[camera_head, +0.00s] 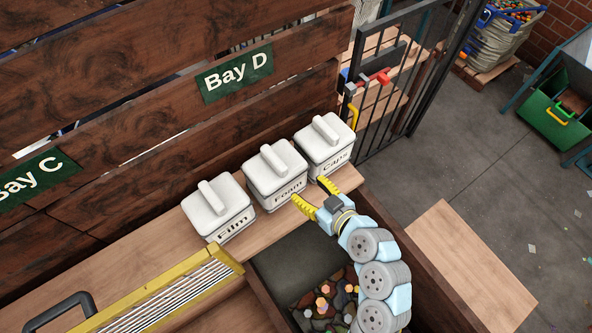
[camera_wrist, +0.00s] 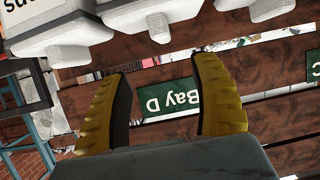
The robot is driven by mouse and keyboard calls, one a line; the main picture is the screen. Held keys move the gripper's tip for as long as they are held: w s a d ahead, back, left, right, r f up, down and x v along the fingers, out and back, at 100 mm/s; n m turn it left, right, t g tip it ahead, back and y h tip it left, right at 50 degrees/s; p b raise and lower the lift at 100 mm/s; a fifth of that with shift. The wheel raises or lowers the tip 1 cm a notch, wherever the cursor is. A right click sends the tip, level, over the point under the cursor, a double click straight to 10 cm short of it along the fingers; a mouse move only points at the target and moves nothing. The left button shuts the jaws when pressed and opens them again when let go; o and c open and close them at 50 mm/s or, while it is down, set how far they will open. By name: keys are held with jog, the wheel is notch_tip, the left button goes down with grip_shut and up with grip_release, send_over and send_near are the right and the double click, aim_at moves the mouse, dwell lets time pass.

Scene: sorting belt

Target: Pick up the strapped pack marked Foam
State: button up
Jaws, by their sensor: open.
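The pack marked Foam (camera_head: 273,178) is a white box with a raised bar on top. It stands on the wooden ledge between the pack marked Film (camera_head: 217,212) and the pack marked Caps (camera_head: 324,147). My gripper (camera_head: 311,195) has yellow fingers spread open and empty. In the head view it is just right of the Foam pack, in front of the Caps pack. In the wrist view my gripper (camera_wrist: 165,95) shows both fingers apart, with nothing between them. The white packs appear upside down along the top there; their labels are mostly cut off.
A plank wall with a Bay D sign (camera_head: 236,74) rises behind the packs. A bin of mixed scraps (camera_head: 325,302) lies below the ledge. A yellow-framed rack (camera_head: 165,290) is at front left. A dark metal gate (camera_head: 405,85) stands right of the Caps pack.

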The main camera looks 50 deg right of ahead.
jog(key=b, duration=0.7)
send_near(277, 160)
jog(key=x, duration=0.4)
jog(key=shift+w+a+f, duration=0.1)
jog(key=shift+w+f, duration=0.1)
jog(key=shift+f, duration=0.05)
jog(key=shift+p+x, duration=0.5)
jog(key=shift+x, duration=0.45)
jog(key=shift+w+p, duration=0.45)
jog(key=shift+w, duration=0.1)
jog(key=shift+d+p+x, duration=0.1)
jog(key=shift+p+x, duration=0.35)
jog(key=shift+x, duration=0.6)
jog(key=shift+d+p+x, duration=0.15)
jog(key=shift+p+x, duration=0.25)
jog(key=shift+x, duration=0.65)
jog(key=shift+s, duration=0.1)
grip_shut()
